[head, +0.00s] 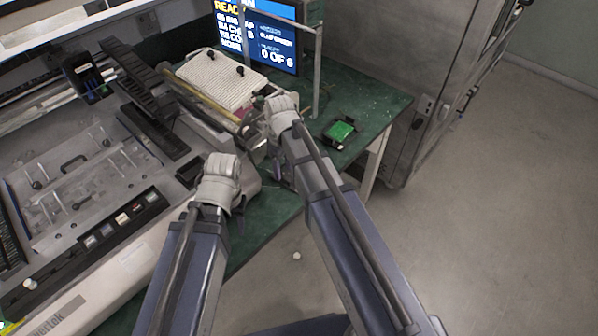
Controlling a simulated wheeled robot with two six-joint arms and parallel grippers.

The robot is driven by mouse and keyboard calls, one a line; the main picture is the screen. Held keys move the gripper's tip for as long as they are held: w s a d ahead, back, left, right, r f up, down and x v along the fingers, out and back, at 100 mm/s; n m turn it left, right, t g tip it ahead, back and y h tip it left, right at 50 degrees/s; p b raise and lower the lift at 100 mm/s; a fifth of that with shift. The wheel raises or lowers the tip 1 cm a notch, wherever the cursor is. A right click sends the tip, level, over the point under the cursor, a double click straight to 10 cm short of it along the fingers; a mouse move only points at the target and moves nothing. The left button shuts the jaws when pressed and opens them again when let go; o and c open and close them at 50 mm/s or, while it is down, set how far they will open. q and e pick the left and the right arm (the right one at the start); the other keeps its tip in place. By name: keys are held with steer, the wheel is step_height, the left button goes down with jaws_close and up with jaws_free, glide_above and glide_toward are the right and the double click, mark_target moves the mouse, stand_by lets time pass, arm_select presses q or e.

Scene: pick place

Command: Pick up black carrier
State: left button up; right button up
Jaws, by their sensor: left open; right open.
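A small black piece (339,146), which looks like the black carrier, lies on the green table top right of my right arm. A bright green board (341,131) covers most of it. My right gripper (278,172) is below its wrist, left of the carrier and apart from it; its fingers are mostly hidden by the arm. My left gripper (240,218) is further left and nearer, beside the machine's front corner, and its fingertips are hardly visible. Both are open, and I see nothing held in either.
A large grey machine (75,205) with rails and buttons fills the left. A monitor (268,38) and a metal post (317,75) stand behind the carrier. A grey cabinet (400,60) stands behind the green table (378,98). Floor at right is clear.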

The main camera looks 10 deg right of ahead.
mark_target(286, 178)
arm_select(q)
step_height(286, 178, down, 4)
steer(key=b, duration=0.3)
steer(key=shift+f+b, duration=0.15)
steer(key=shift+b, duration=0.15)
arm_select(e)
steer(key=f, duration=0.4)
steer(key=shift+d+f, duration=0.15)
steer(key=shift+d, duration=0.15)
jaws_close()
